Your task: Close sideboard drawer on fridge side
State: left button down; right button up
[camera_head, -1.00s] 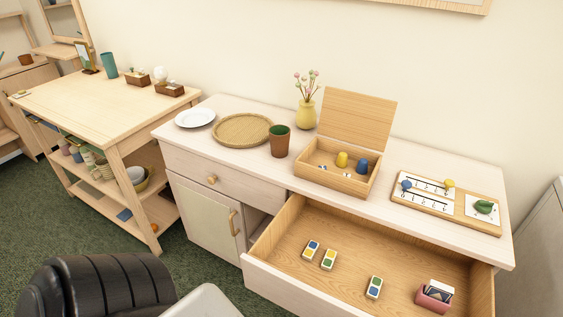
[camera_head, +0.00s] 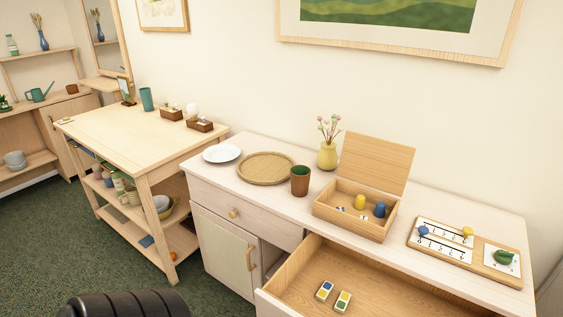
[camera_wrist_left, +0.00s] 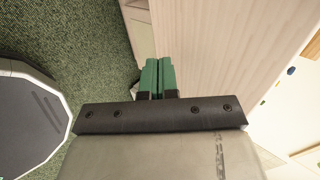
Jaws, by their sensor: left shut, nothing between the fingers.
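The pale wood sideboard (camera_head: 222,184) stands along the wall. Its right-hand drawer (camera_head: 312,280) is pulled open, and its lower part is cut off by the picture's bottom edge. Two small coloured blocks (camera_head: 333,296) lie inside it. The left-hand drawer (camera_head: 236,211) is shut above a cabinet door. In the left wrist view my left gripper (camera_wrist_left: 159,75) has its green fingers together, with nothing between them. It is beside a pale wood panel (camera_wrist_left: 225,60); I cannot tell whether they touch. My right gripper is in neither view.
On the sideboard top are a white plate (camera_head: 221,153), a woven tray (camera_head: 266,168), a brown cup (camera_head: 300,181), a vase (camera_head: 327,155), an open wooden box (camera_head: 356,222) and a number board (camera_head: 465,251). A wooden table (camera_head: 126,133) stands to the left.

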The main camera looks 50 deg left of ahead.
pick_arm(q)
jog(key=shift+w+a+r, duration=0.1)
jog(key=shift+w+a, duration=0.2)
jog(key=shift+w, duration=0.6)
jog(key=shift+w+a, duration=0.25)
jog(key=shift+w, duration=0.65)
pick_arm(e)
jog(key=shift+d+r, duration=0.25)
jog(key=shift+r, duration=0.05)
